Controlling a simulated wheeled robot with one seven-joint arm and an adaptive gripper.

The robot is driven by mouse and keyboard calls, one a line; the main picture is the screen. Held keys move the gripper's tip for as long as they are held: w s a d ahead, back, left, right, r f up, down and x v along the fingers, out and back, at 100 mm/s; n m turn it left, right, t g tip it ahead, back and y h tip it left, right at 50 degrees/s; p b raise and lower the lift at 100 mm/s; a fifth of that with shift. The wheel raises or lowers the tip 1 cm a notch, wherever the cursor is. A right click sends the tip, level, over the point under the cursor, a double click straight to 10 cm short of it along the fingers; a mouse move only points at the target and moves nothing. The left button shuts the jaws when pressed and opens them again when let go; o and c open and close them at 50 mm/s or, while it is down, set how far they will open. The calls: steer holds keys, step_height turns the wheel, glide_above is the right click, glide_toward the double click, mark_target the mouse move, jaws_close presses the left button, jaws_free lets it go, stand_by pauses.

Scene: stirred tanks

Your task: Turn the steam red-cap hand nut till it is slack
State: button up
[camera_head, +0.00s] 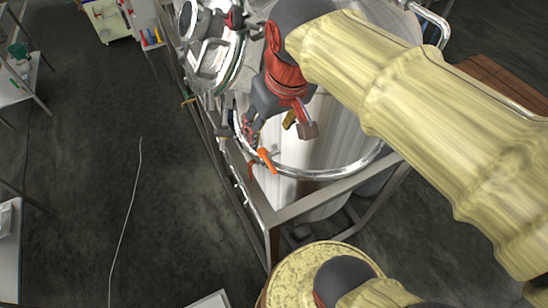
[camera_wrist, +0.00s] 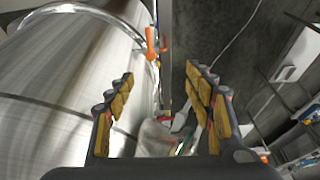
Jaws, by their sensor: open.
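A red-capped fitting (camera_head: 236,19) shows at the tank's upper edge in the head view, beside the round glass-topped lid. I cannot tell whether it is the steam hand nut. My gripper (camera_head: 250,122) hangs over the near left side of the steel tank (camera_head: 310,165). In the wrist view my gripper (camera_wrist: 160,80) has its fingers wide apart and nothing held. A pale, reddish, blurred thing (camera_wrist: 157,138) shows low between the fingers; I cannot tell what it is. The tank wall (camera_wrist: 60,75) fills the left of that view.
An orange lever (camera_head: 267,160) sits at the tank's near rim; it also shows beyond the fingers in the wrist view (camera_wrist: 150,43). A steel frame rail (camera_head: 340,186) runs in front of the tank. The floor at the left is mostly clear, with a thin cable (camera_head: 130,205).

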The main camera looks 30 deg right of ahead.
steer(key=f+m+b, duration=0.1)
steer(key=f, duration=0.1)
steer(key=s+f+m+b, duration=0.1)
steer(key=f+m+t+b, duration=0.1)
steer(key=f, duration=0.1)
steer(key=shift+s+a+f, duration=0.1)
steer(key=shift+s+f, duration=0.2)
steer(key=shift+s, duration=0.1)
